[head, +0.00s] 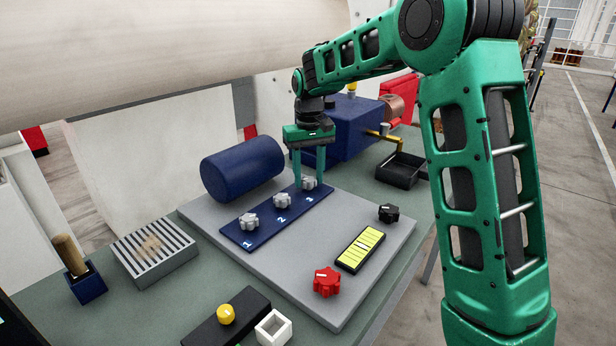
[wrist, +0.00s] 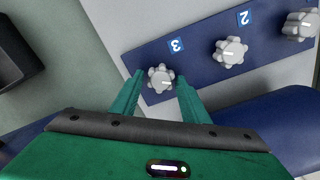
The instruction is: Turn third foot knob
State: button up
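Three grey lobed knobs stand on a blue strip (head: 236,232) numbered 1, 2 and 3. The first knob (head: 249,221) and second knob (head: 282,201) are free. The third knob (head: 309,183) is at the strip's far end, beneath my gripper (head: 309,184), which points down. The fingers are apart, one on each side of the knob. A narrow gap seems to show beside it; contact is hard to tell.
The strip lies on a grey plate (head: 375,260) with a red knob (head: 327,282), a black knob (head: 388,213) and a yellow gauge (head: 361,248). A blue cylinder (head: 242,168) and a blue box (head: 345,125) stand behind. A black tray (head: 402,170) is to the right.

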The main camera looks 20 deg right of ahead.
aim_at(309, 178)
dwell(0.3)
notch_tip(309, 178, up, 11)
jog(key=shift+f, duration=0.15)
dwell(0.3)
jog(key=s+d+f+m, duration=0.1)
jog(key=s+d+m, duration=0.1)
jog(key=s+d, duration=0.65)
jog(key=s+d+f+m, duration=0.15)
jog(key=s+d, duration=0.45)
jog(key=s, duration=0.6)
jog(key=s+d+f+m, duration=0.1)
jog(key=s+f, duration=0.3)
jog(key=s, duration=0.7)
jog(key=s+d+f+m, duration=0.2)
jog(key=s+f, duration=0.3)
jog(key=s, duration=0.6)
jog(key=shift+m, duration=0.25)
